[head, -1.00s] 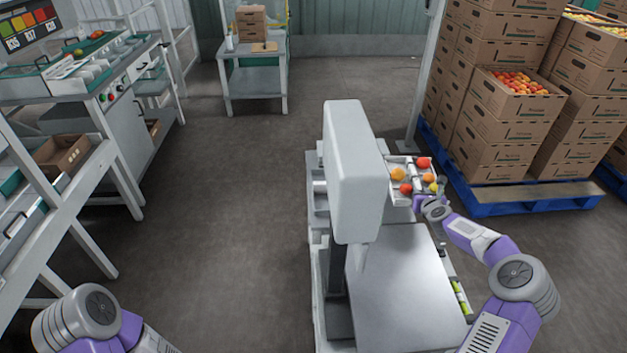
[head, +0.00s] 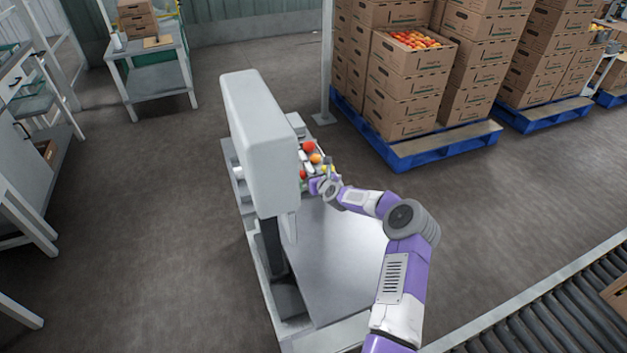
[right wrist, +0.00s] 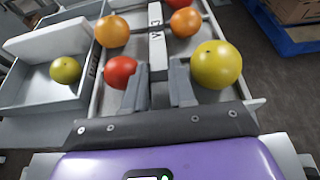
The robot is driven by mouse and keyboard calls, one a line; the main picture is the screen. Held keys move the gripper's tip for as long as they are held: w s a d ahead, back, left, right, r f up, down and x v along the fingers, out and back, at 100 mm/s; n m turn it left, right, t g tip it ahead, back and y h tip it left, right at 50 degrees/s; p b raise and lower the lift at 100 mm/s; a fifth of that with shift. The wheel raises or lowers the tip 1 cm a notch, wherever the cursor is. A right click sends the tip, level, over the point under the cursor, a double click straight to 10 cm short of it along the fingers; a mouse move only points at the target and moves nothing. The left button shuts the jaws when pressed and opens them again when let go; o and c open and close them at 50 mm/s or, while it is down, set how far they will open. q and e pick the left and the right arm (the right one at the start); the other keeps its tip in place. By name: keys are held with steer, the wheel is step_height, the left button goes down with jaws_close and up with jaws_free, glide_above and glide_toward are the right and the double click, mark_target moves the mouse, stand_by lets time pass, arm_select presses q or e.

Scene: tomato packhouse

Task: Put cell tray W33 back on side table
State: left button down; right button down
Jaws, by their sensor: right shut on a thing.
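Cell tray W33 (right wrist: 157,47) is a pale divided tray with red, orange and yellow tomatoes in its cells. The label on its middle bar is partly readable in the right wrist view. My right gripper (right wrist: 158,88) is shut on this bar, one finger on each side. In the head view the tray (head: 319,168) is beyond the bare metal plate, partly hidden by a grey upright housing, with my right gripper (head: 322,186) at its near edge. I cannot tell whether the tray is lifted. My left gripper is out of view.
The grey housing (head: 258,140) stands close left of the tray. A pale bin (right wrist: 45,103) with one yellow tomato lies beside it. A table with cartons (head: 160,70) stands at the back left. Stacked cartons on a blue pallet (head: 420,150) are beyond. A roller conveyor (head: 560,320) is at lower right.

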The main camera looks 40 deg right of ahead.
steer(key=shift+f, duration=0.3)
steer(key=c, duration=0.9)
jaws_free()
steer(key=shift+c, duration=0.2)
steer(key=shift+s, duration=0.1)
steer(key=p+v, duration=0.3)
steer(key=v, duration=0.8)
steer(key=shift+s+a+r, duration=0.1)
steer(key=shift+s+a, duration=0.1)
steer(key=shift+s, duration=0.15)
